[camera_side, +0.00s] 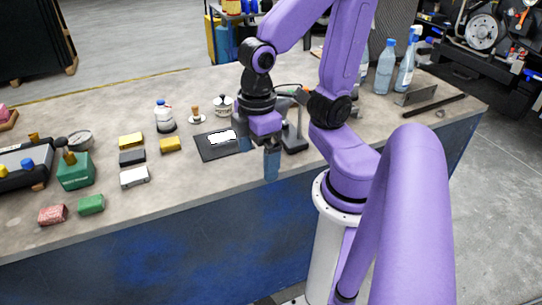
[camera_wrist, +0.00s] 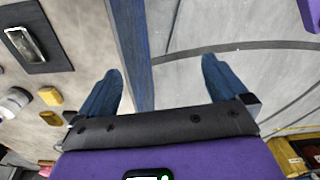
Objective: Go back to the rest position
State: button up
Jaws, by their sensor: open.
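My gripper (camera_side: 258,157) is at the front edge of the bench (camera_side: 205,182), pointing down, with its two blue fingers apart. In the wrist view my gripper (camera_wrist: 162,82) is wide open with nothing between the fingers. Below it are the bench's blue front edge (camera_wrist: 131,40) and the grey floor. A dark mat (camera_side: 206,152) bearing a flat item with a bright white top (camera_side: 222,137) lies just left of the gripper. The mat (camera_wrist: 60,62) and the item (camera_wrist: 26,45) also show at upper left in the wrist view.
A dark stand (camera_side: 293,143) is close behind my gripper. Several yellow, grey, red and green blocks, a green box (camera_side: 75,172) and a white bottle (camera_side: 164,116) stand left. Blue bottles (camera_side: 385,70) stand at back right. The bench's front strip near the gripper is clear.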

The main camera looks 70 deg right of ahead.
jog(key=s+n, duration=0.2)
jog(key=s, duration=0.1)
